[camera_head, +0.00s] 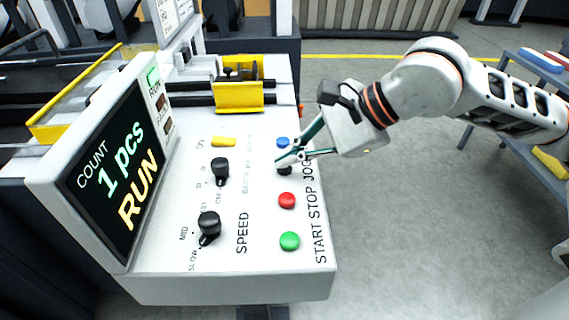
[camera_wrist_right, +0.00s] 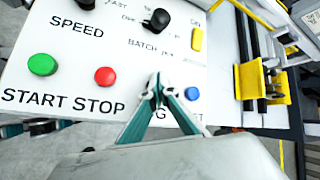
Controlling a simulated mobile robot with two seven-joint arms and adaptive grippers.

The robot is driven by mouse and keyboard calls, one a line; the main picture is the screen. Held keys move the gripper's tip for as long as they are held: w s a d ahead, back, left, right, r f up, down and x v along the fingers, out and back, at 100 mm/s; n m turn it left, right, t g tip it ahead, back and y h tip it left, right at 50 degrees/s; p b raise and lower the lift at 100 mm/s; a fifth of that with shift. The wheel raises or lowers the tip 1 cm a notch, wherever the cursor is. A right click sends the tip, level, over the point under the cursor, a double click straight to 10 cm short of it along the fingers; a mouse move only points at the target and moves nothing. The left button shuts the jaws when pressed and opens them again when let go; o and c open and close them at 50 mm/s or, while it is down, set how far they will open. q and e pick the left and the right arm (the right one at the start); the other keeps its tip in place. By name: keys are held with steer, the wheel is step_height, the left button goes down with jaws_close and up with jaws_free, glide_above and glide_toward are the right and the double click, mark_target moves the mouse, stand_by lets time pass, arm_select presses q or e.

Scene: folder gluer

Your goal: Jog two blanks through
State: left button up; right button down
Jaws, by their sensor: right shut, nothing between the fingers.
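The control panel (camera_head: 262,262) carries a green START button (camera_head: 289,241), a red STOP button (camera_head: 287,200), a dark JOG button (camera_head: 285,171) and a blue button (camera_head: 282,141). My right gripper (camera_head: 290,158) is shut and empty, its fingertips over the JOG button and partly hiding it. I cannot tell whether they touch it. In the right wrist view the fingertips (camera_wrist_right: 160,84) lie between the red and blue buttons and cover the JOG button. The screen (camera_head: 112,170) reads COUNT 1 pcs and RUN. No blank is clearly visible. My left gripper is out of view.
A black SPEED knob (camera_head: 209,226), a BATCH knob (camera_head: 220,170) and a yellow switch (camera_head: 223,141) stand left of the buttons. A green RUN lamp (camera_head: 153,76) is lit beside the screen. A yellow bracket (camera_head: 238,97) sits behind the panel. Open floor lies to the right.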

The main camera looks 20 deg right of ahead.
mark_target(288, 169)
steer(key=shift+r, duration=0.15)
steer(key=shift+r+p, duration=0.4)
steer(key=shift+r, duration=0.35)
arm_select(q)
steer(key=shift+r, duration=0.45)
